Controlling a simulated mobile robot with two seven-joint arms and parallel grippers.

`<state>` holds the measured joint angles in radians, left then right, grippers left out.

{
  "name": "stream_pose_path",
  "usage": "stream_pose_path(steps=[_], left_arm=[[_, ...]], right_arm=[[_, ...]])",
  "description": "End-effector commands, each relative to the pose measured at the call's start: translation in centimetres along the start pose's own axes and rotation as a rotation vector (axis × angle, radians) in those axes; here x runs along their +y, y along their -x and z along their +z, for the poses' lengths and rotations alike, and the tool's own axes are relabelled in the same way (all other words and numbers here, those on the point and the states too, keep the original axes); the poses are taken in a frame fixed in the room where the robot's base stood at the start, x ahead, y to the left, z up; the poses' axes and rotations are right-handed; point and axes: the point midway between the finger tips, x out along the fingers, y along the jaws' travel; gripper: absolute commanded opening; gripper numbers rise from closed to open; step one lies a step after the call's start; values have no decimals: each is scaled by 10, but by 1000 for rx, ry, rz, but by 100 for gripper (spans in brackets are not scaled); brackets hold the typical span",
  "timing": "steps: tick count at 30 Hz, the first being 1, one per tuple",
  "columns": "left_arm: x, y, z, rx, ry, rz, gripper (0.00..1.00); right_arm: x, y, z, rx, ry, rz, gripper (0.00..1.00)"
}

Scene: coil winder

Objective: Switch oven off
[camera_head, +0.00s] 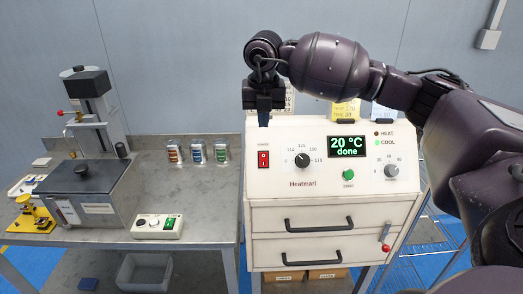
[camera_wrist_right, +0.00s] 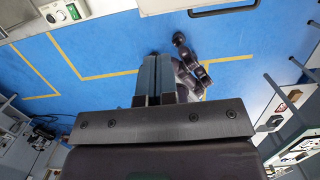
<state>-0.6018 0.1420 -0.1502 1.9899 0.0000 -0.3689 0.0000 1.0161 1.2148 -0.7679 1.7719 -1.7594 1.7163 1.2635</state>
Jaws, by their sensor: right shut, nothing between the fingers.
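The oven (camera_head: 318,196) is a white cabinet labelled Heatmarl with a sloped control panel. Its display (camera_head: 348,146) reads "20 °C done" in green. The red power switch (camera_head: 263,159) is at the panel's left; which way it is tipped is too small to tell. The green COOL light (camera_head: 377,142) is lit and the HEAT light (camera_head: 376,133) looks dark. My right gripper (camera_head: 264,119) points down above the switch, apart from it. Its fingers are together and empty in the right wrist view (camera_wrist_right: 158,80).
The panel also has a left dial (camera_head: 303,160), a right dial (camera_head: 391,171) and a green button (camera_head: 348,174). Two drawers below are shut. A grey bench (camera_head: 205,200) on the left holds a machine, several small cans (camera_head: 196,152) and a control box (camera_head: 157,227).

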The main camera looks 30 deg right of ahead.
Motion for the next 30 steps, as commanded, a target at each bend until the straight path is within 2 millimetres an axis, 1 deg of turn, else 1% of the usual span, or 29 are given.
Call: stream_pose_path(steps=[8,11,13,17,29,30], left_arm=[[0,-2,-3,6,-1,1,56],[0,-1,-4,7,-1,1,56],[0,-1,-5,7,-1,1,56],[0,0,-6,8,-1,0,56],[-1,7,-9,1,1,-2,56],[-2,7,-9,0,1,-2,56]], right_arm=[[0,-1,0,1,1,1,0],[0,-5,0,2,1,0,0],[0,-12,-1,4,1,0,0],[0,-30,-1,3,1,-1,0],[0,-101,-1,4,1,-1,0],[1,-104,4,2,0,2,0]])
